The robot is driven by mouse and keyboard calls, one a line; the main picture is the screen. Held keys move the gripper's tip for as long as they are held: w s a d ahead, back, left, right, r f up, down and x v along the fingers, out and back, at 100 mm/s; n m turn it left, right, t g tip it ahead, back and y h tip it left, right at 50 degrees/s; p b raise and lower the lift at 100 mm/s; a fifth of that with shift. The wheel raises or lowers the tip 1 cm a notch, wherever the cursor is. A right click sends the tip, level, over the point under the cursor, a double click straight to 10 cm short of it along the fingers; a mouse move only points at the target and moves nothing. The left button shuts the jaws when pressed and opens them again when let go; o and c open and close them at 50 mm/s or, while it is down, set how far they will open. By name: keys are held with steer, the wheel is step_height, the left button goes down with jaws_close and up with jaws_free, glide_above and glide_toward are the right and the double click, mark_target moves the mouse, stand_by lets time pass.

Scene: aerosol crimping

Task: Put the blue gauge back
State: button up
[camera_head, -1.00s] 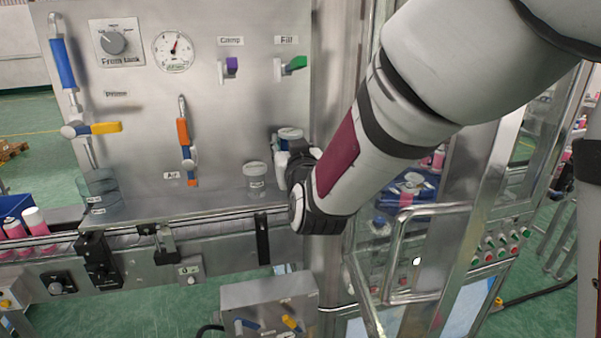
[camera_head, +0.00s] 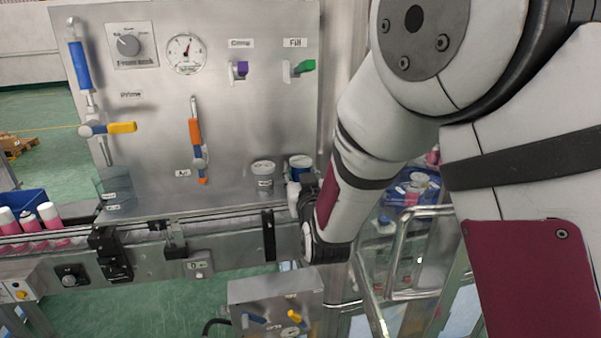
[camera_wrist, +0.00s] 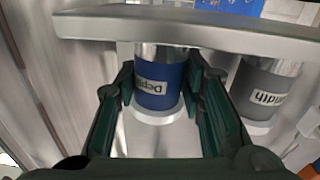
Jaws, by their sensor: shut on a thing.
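The blue gauge (camera_wrist: 158,84), with a label that reads "Depth", stands between the fingers of my gripper (camera_wrist: 161,76) in the wrist view. The fingers are shut on its sides. In the head view the blue gauge (camera_head: 300,163) shows at the right end of the panel's shelf, with my gripper (camera_head: 300,192) in front of its lower part. Its base is hidden there, so I cannot tell whether it touches the shelf. A grey gauge (camera_head: 263,173) stands just left of it; it also shows at the right of the wrist view (camera_wrist: 264,88).
A metal rail (camera_wrist: 215,36) crosses the wrist view close to the blue gauge. The steel panel (camera_head: 235,120) carries valves and a dial. A clear beaker (camera_head: 112,190) stands at the shelf's left.

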steer(key=shift+f, duration=0.1)
steer(key=o, duration=1.3)
steer(key=shift+c, duration=0.2)
steer(key=p+v, duration=0.5)
steer(key=v, duration=0.7)
steer(key=shift+p, duration=0.3)
steer(key=shift+s, duration=0.1)
